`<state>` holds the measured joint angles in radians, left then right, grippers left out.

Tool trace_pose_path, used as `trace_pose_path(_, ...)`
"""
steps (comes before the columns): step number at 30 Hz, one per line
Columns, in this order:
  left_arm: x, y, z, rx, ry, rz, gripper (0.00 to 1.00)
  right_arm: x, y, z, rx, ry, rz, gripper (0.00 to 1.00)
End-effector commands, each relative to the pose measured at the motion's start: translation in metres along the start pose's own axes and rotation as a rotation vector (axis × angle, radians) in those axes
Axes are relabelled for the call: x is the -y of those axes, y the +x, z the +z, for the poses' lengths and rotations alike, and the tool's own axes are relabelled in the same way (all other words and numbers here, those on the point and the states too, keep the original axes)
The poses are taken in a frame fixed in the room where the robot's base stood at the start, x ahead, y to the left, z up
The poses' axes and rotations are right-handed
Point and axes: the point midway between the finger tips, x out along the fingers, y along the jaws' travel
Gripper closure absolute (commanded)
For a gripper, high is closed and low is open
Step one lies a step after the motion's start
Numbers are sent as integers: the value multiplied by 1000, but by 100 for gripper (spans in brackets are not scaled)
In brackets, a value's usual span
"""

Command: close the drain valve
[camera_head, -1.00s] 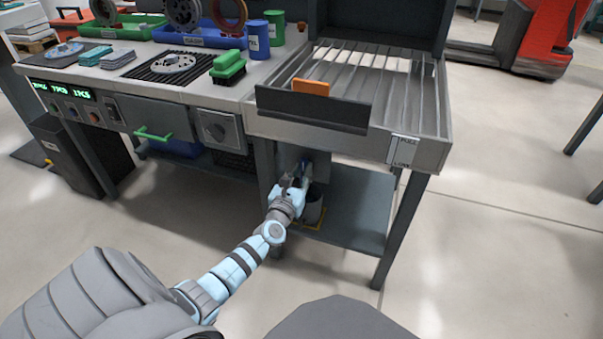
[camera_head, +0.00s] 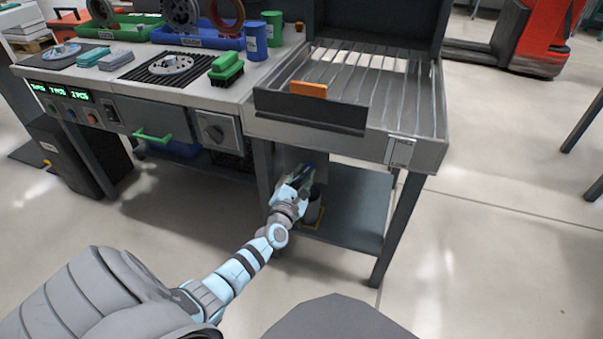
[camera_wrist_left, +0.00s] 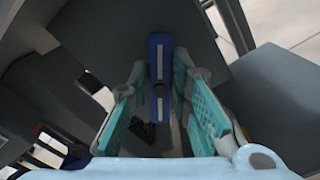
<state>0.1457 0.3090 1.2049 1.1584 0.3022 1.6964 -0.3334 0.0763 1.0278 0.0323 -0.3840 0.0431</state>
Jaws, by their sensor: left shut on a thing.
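The drain valve's blue handle (camera_wrist_left: 160,48) stands upright between the fingertips of my left gripper (camera_wrist_left: 160,75) in the left wrist view. The fingers' teal pads flank it on both sides. In the head view my left gripper (camera_head: 297,178) reaches under the right part of the bench, beside its front leg. It is shut on the blue handle, and only a small bit of blue (camera_head: 309,165) shows there. The valve body and pipe are mostly hidden. My right gripper is not in view.
A dark cylindrical container (camera_head: 313,208) stands on the lower shelf (camera_head: 350,215) just below my gripper. The bench leg (camera_head: 264,180) is close on the left. The slatted tray (camera_head: 375,85) is above. The floor in front is clear.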

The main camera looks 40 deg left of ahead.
Motion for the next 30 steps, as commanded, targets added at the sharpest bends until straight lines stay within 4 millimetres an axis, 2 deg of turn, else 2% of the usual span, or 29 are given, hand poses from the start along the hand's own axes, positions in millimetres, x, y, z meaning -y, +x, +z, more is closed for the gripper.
trace_pose_path(21,10,0,-4,-2,668,-4,100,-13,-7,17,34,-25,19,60)
trace_pose_path(30,12,-1,-6,-1,868,-4,100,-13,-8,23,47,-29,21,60)
